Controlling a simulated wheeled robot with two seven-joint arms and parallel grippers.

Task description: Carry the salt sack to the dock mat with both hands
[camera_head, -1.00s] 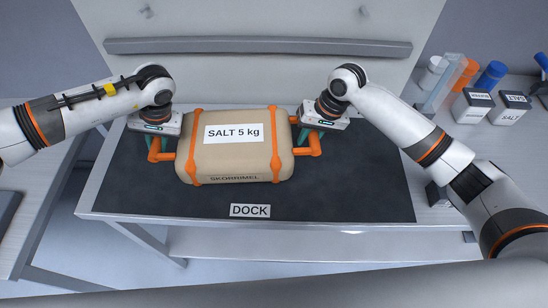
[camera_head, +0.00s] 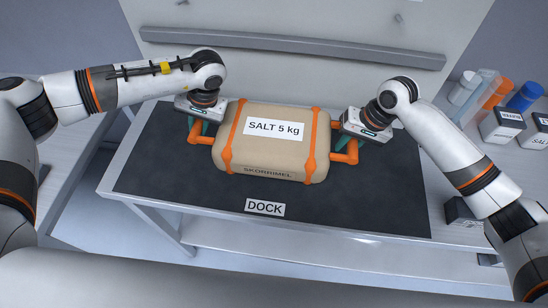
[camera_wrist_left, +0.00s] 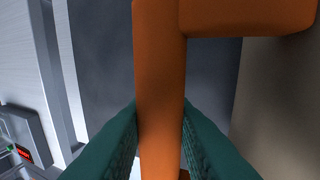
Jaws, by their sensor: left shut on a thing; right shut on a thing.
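The beige salt sack (camera_head: 270,158), labelled SALT 5 kg, has orange straps and an orange handle at each end. It is level over the back middle part of the dark dock mat (camera_head: 370,205); I cannot tell whether it touches the mat. My left gripper (camera_head: 198,128) is shut on the left handle (camera_head: 201,140). In the left wrist view, its green fingers (camera_wrist_left: 160,140) close around the orange bar (camera_wrist_left: 158,80), with the sack's side (camera_wrist_left: 285,100) at the right. My right gripper (camera_head: 350,145) is shut on the right handle (camera_head: 346,157). The handles partly hide the fingertips.
The DOCK label (camera_head: 265,207) lies at the mat's front edge. A grey rail (camera_head: 290,46) runs along the back panel. Boxes (camera_head: 503,127) and orange and blue cylinders (camera_head: 525,97) stand on the right bench. The front and right of the mat are clear.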

